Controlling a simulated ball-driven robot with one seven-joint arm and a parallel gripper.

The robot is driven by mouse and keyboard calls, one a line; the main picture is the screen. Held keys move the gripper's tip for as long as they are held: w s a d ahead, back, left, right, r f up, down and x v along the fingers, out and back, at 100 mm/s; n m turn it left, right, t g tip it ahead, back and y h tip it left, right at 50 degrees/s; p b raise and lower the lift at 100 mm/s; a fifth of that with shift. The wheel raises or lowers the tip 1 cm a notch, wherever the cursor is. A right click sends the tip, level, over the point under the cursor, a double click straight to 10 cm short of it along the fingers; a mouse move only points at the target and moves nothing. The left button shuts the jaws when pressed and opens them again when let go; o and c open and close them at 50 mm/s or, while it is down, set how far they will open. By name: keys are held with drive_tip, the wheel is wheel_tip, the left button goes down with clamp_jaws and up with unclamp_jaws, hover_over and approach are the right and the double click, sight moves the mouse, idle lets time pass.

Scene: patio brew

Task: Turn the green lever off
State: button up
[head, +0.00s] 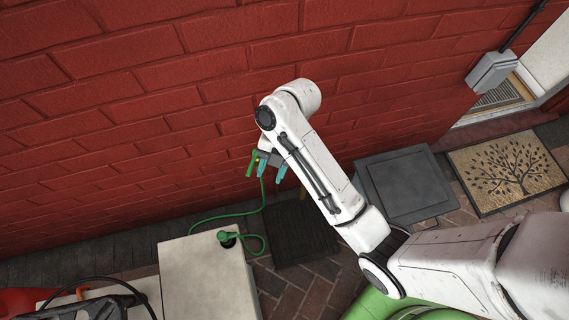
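The green lever (251,164) is a small bright green piece close to the red brick wall, left of the middle of the head view. My gripper (271,171) is right beside it, on its right. Its two teal fingertips point down and stand apart, with a gap between them. The left fingertip overlaps the lever's edge in the picture, and I cannot tell whether they touch. My wrist hides the mount behind the lever. A thin green hose (225,214) hangs below the lever and runs down to the left.
A dark grate (299,231) and a grey square slab (405,186) lie on the brick paving. A tree-pattern doormat (507,171) and a grey wall box (491,72) are at right.

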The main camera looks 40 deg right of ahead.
drive_tip(key=shift+s+r+p, duration=0.35)
drive_tip(key=shift+s, duration=0.45)
drive_tip(key=shift+s+r+p, duration=0.3)
drive_tip(key=shift+s+r, duration=0.05)
drive_tip(key=shift+s, duration=0.4)
drive_tip(key=shift+s+r+p, duration=0.35)
drive_tip(key=shift+s, duration=0.45)
